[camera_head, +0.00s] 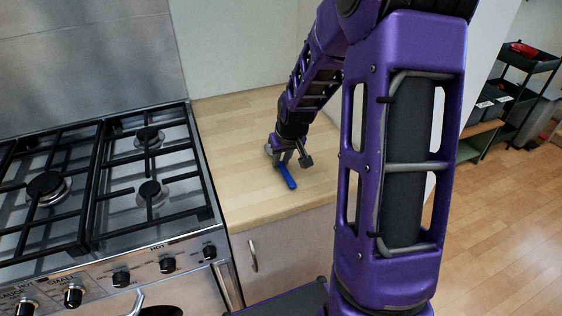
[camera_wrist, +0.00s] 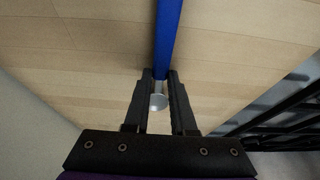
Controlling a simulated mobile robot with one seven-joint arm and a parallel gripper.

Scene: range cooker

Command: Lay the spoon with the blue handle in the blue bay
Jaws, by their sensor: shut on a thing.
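The spoon with the blue handle (camera_head: 287,177) is at the wooden worktop, right of the cooker. In the wrist view its blue handle (camera_wrist: 168,38) runs up from between the fingertips, and its pale metal end (camera_wrist: 158,102) shows between the fingers. My gripper (camera_head: 291,161) points down and is shut on the spoon near where handle meets metal; the fingertips (camera_wrist: 160,75) press on both sides in the wrist view. I cannot tell whether the spoon touches the worktop. No blue bay can be made out in either view.
A gas cooker (camera_head: 150,222) with black grates stands left of the worktop (camera_head: 232,130). The worktop around the spoon is clear. A wall stands behind it. At the far right, a dark shelf rack (camera_head: 528,62) holds a red item, with grey bins (camera_head: 487,108) beside it.

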